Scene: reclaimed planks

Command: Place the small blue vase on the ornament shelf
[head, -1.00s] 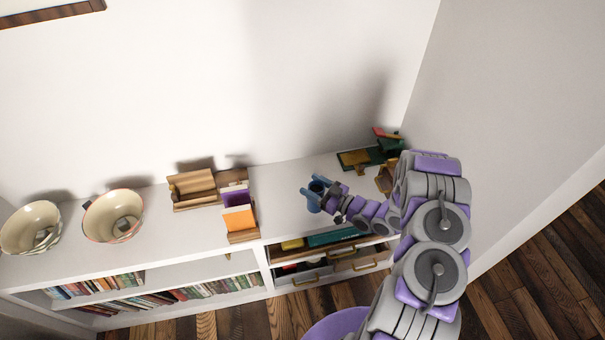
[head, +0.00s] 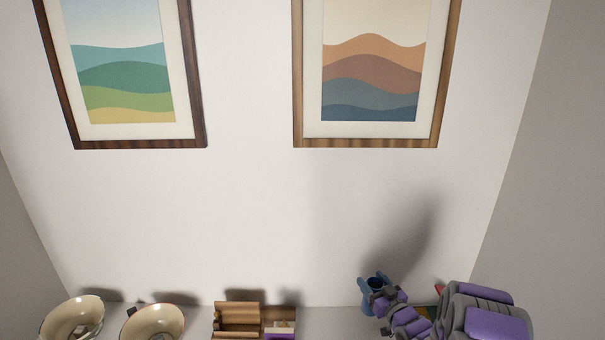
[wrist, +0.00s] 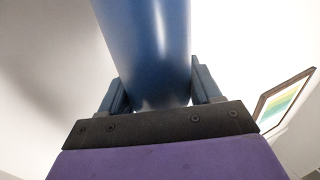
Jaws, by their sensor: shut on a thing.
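The small blue vase (head: 376,282) is low and right of centre in the head view, held by my gripper (head: 374,288). In the wrist view the smooth blue vase (wrist: 145,45) rises between the two fingers of my gripper (wrist: 160,88), which are shut on it. The vase's base is hidden, and I cannot tell its exact height above the white top surface (head: 335,320). No separate shelf that I can name as the ornament shelf shows in the head view now.
Two bowls (head: 72,318) (head: 152,322) stand at the lower left. A wooden holder (head: 238,318) is near the middle. Two framed pictures (head: 137,143) (head: 365,143) hang on the wall above. A side wall (head: 550,200) bounds the right. The wall between is bare.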

